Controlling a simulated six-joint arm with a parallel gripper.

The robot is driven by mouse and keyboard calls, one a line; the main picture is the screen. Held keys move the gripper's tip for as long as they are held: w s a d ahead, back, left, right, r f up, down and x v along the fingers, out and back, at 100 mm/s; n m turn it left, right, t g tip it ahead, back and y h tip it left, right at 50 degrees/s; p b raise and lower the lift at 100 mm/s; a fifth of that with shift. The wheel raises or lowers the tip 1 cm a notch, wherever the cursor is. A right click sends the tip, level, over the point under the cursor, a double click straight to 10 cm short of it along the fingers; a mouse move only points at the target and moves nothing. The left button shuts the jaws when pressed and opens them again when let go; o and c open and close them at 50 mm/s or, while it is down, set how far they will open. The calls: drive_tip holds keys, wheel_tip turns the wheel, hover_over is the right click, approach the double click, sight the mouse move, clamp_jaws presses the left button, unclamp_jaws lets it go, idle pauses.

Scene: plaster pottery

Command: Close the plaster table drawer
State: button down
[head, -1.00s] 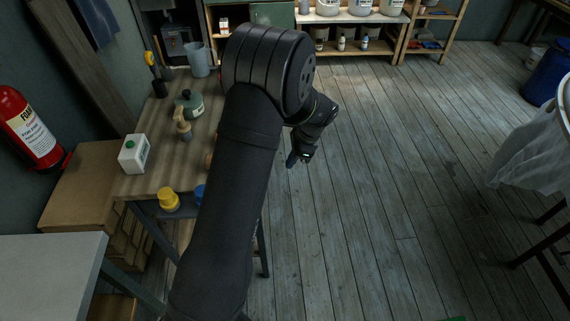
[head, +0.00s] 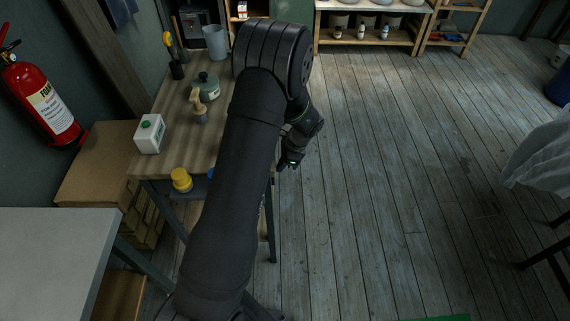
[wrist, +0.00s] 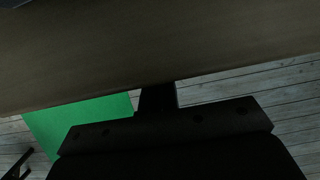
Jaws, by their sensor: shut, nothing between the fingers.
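The wooden table (head: 178,142) stands left of my arm in the head view. My arm covers its right side, so the drawer cannot be made out there. My gripper (head: 290,163) points down just right of the table, shut and empty. In the wrist view a broad brown wooden panel (wrist: 150,50) fills the top, with the black end of my gripper (wrist: 157,96) at its lower edge. I cannot tell whether this panel is the drawer front or the table edge, or whether the gripper touches it.
A white-green carton (head: 150,135), a green pot (head: 206,88) and a pitcher (head: 215,42) stand on the table. A yellow container (head: 181,180) sits below the top. A grey table (head: 50,250) is at the lower left.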

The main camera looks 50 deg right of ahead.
drive_tip(key=shift+w+a, duration=0.9)
drive_tip(key=shift+a, duration=0.1)
drive_tip(key=s+d, duration=0.4)
drive_tip(key=v, duration=1)
drive_tip(key=shift+w, duration=0.15)
drive_tip(key=shift+a+f, duration=0.1)
